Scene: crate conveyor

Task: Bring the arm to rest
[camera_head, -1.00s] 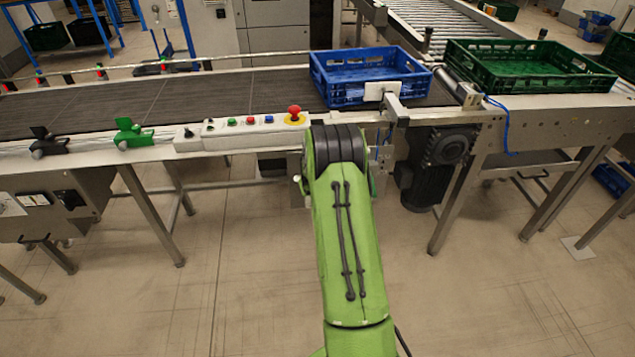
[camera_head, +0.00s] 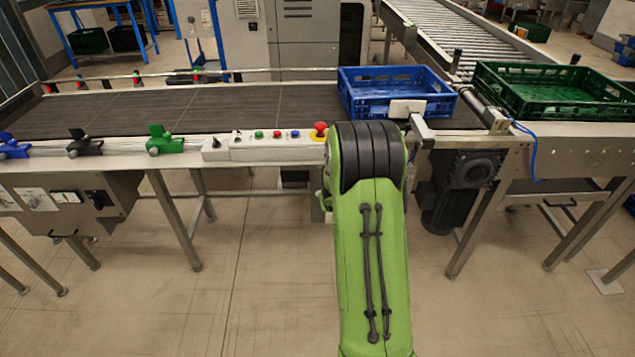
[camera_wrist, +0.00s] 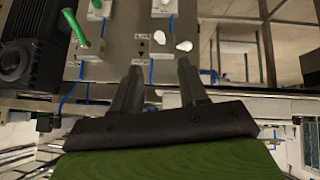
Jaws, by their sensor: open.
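My green arm (camera_head: 372,260) rises from the bottom of the head view, with its dark elbow joint in front of the conveyor's near edge. My gripper is hidden behind the arm in that view. In the wrist view my gripper (camera_wrist: 156,72) shows two dark fingers standing apart, with nothing between them. Beyond the fingers is a grey metal panel (camera_wrist: 140,22) with small fittings and a green lever (camera_wrist: 76,28). I see no contact between the fingers and the panel.
A blue crate (camera_head: 352,98) sits on the dark conveyor belt (camera_head: 200,108), a green crate (camera_head: 487,98) to its right. A control strip with a red button (camera_head: 320,127) runs along the near edge, close to my arm. Clear floor (camera_head: 270,290) lies left of my arm.

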